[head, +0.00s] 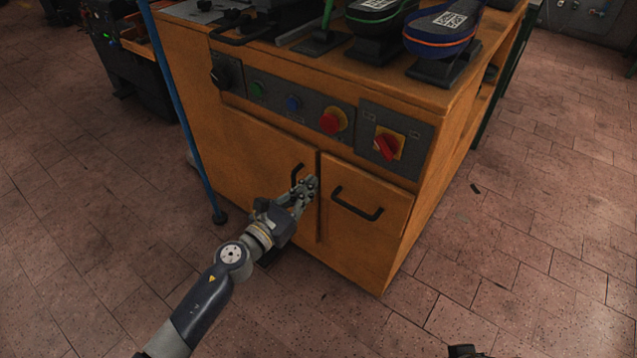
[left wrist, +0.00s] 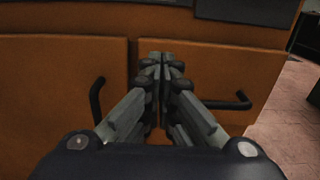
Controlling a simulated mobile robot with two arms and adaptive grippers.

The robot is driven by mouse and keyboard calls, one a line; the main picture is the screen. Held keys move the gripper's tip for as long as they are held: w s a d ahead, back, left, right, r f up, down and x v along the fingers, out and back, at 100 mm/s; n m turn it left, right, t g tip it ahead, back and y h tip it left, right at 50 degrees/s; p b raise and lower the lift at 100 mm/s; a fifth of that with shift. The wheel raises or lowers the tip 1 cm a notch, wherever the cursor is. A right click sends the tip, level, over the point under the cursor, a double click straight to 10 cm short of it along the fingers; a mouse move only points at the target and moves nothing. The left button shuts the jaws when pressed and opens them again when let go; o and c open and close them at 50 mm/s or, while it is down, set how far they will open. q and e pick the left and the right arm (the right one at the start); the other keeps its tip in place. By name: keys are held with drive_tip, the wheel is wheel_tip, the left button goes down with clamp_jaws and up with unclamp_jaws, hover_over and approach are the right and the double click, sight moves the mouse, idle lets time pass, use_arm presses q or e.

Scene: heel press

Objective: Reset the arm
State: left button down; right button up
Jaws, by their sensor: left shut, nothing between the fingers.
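My left gripper (head: 307,187) is shut and empty in front of the orange cabinet (head: 240,150), between its two door handles. Whether the fingertips touch the cabinet I cannot tell.
Above the doors are a red push button (head: 331,122), a red rotary switch (head: 385,146) and a black knob (head: 221,77). A blue pole (head: 187,120) stands at the left. The tiled floor (head: 540,220) at right is largely clear.

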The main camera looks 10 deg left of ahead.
use_arm(q)
drive_tip(key=v, duration=0.7)
drive_tip(key=shift+b, duration=0.3)
use_arm(e)
drive_tip(key=shift+w+a+t, duration=0.25)
drive_tip(key=shift+w+t, duration=0.05)
drive_tip(key=shift+w, duration=0.4)
